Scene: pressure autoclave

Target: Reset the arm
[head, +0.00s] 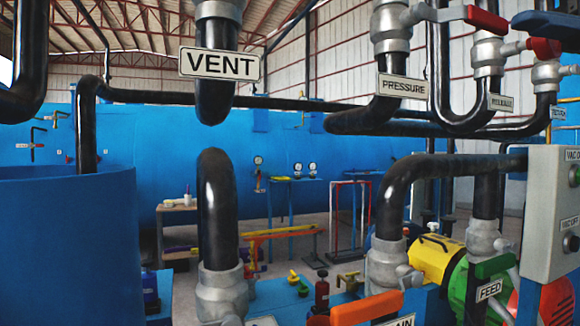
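Neither my arm nor my gripper shows in the head view, so the state of the gripper is hidden. Black pipes with grey fittings fill the near space. A VENT sign (220,65) hangs on an upper pipe at centre left. A PRESSURE sign (403,86) and a RELEASE sign (500,103) are at upper right. A red valve handle (487,22) is at the top right. A green handle (494,266) is above the FEED sign (489,289). An orange handle (366,308) is at the bottom edge.
A blue cylindrical tank (70,245) stands close at left. A grey control box (550,212) with buttons is at right, beside yellow and green machinery (436,259). A long blue vessel (290,150), small tables and a red-yellow stand (282,233) are farther back. Some floor is open there.

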